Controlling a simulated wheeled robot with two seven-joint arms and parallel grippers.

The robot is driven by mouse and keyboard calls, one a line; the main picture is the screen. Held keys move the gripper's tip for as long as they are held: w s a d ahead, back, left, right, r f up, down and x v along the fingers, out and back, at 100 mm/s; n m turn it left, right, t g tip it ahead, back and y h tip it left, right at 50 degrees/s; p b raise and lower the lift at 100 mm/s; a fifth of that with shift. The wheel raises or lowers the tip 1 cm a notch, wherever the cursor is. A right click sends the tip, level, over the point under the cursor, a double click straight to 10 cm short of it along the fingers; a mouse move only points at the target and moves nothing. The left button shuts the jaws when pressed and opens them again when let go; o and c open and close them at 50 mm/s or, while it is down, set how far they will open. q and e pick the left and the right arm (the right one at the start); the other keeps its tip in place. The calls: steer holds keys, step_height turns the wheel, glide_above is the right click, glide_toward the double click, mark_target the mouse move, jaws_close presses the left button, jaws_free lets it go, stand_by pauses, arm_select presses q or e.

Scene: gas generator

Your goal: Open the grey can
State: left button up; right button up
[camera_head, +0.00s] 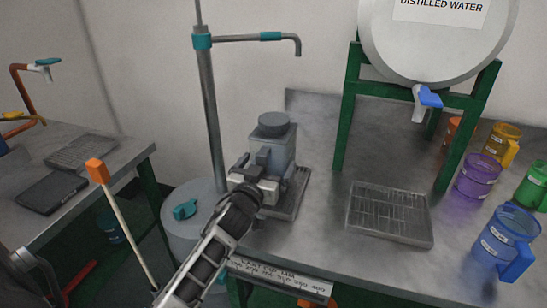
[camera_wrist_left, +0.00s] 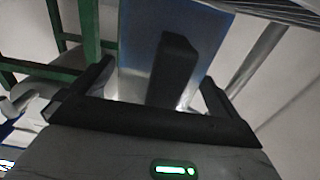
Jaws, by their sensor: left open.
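The grey can (camera_head: 283,150) stands upright on a dark drip grate on the metal bench, with its round dark grey lid (camera_head: 273,123) on top. My left gripper (camera_head: 262,168) is at the near side of the can, below the lid. In the left wrist view, the can's body (camera_wrist_left: 135,40) looks blue-grey, and its dark upright handle (camera_wrist_left: 174,70) is between the two spread fingers of my left gripper (camera_wrist_left: 155,74). The fingers stand apart from the handle; whether anything touches is unclear. The lid is not visible in the wrist view. My right gripper is not in view.
A teal-collared pipe (camera_head: 210,110) rises just left of the can. A distilled-water tank (camera_head: 440,40) on a green stand (camera_head: 347,120) is at right, with a blue-handled tap. Several coloured jugs and a second grate (camera_head: 390,213) occupy the right bench.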

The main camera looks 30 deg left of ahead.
arm_select(q)
steer(key=shift+w+a, duration=0.15)
steer(key=shift+w, duration=0.5)
steer(key=c, duration=1.3)
steer(key=shift+r, duration=0.2)
steer(key=shift+c, duration=0.8)
steer(key=shift+r, duration=0.1)
